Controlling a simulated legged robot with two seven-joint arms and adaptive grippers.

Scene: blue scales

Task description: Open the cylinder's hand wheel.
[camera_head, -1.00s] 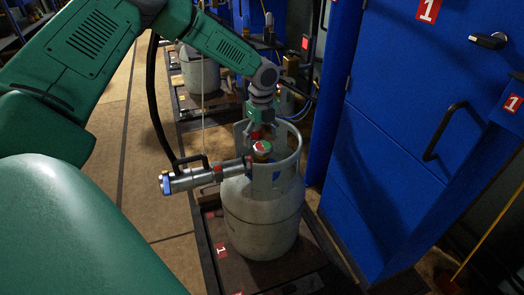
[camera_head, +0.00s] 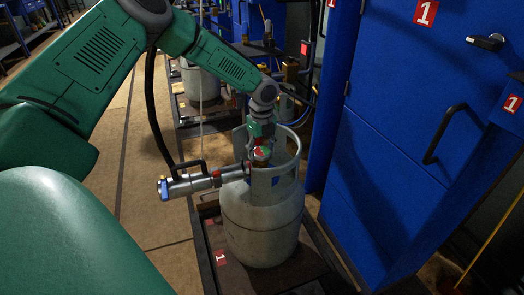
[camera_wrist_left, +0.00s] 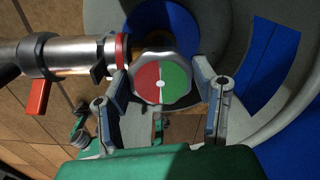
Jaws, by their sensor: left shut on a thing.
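The grey gas cylinder (camera_head: 262,232) stands upright on a low platform, with a slotted collar around its top. Its hand wheel (camera_head: 262,154), half red and half green, sits on the valve inside the collar; it also shows in the left wrist view (camera_wrist_left: 162,80), red half left and green half right. My left gripper (camera_head: 262,143) is at the wheel; in the wrist view the left gripper (camera_wrist_left: 160,76) has one finger on each side of it, shut on its rim. A metal hose coupling (camera_head: 195,184) with a black handle joins the valve from the left. My right gripper is not in view.
A black hose (camera_head: 154,105) runs down to the coupling. A blue cabinet (camera_head: 390,150) with a black handle stands close on the right. Another grey cylinder (camera_head: 200,80) stands behind. The brown floor at left is clear.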

